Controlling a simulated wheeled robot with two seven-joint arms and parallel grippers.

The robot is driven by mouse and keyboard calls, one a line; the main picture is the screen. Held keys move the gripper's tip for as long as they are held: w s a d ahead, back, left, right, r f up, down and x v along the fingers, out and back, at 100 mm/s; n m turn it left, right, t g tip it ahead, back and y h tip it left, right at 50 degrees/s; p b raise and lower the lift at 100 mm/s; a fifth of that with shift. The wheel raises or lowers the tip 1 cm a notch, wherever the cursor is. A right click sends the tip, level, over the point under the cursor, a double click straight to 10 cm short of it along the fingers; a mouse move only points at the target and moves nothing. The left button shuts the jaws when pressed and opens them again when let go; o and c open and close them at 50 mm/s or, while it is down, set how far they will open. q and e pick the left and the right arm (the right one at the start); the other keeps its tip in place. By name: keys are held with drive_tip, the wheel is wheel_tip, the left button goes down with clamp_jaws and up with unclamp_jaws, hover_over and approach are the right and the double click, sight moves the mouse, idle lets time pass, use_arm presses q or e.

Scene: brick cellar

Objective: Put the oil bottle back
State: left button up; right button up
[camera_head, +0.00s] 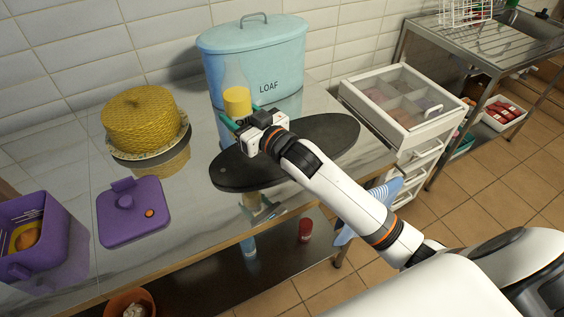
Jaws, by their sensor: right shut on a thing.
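The oil bottle (237,101) is clear with yellow oil in it. It is upright in front of the blue LOAF bin, at the far left end of the dark oval board. My right gripper (240,121) has its green fingers shut on the lower part of the bottle. The fingers and wrist hide the bottle's base, so I cannot tell whether it touches the surface. My left gripper is not in view.
The LOAF bin (262,60) stands close behind the bottle. The dark oval board (320,140) lies on the shiny counter. A yellow woven cover (142,120), purple lid (132,212) and purple box (38,245) are left. A white drawer unit (405,105) stands right.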

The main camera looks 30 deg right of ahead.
drive_tip(key=shift+s+d+f+h, duration=0.1)
drive_tip(key=shift+d+f+h, duration=0.2)
drive_tip(key=shift+d+f, duration=0.35)
wheel_tip(320, 180, down, 4)
drive_tip(key=shift+f, duration=2.3)
drive_tip(key=shift+f, duration=0.15)
drive_tip(key=o, duration=1.2)
drive_tip(key=shift+o, duration=0.2)
drive_tip(key=b+v, duration=0.1)
drive_tip(key=v, duration=1.1)
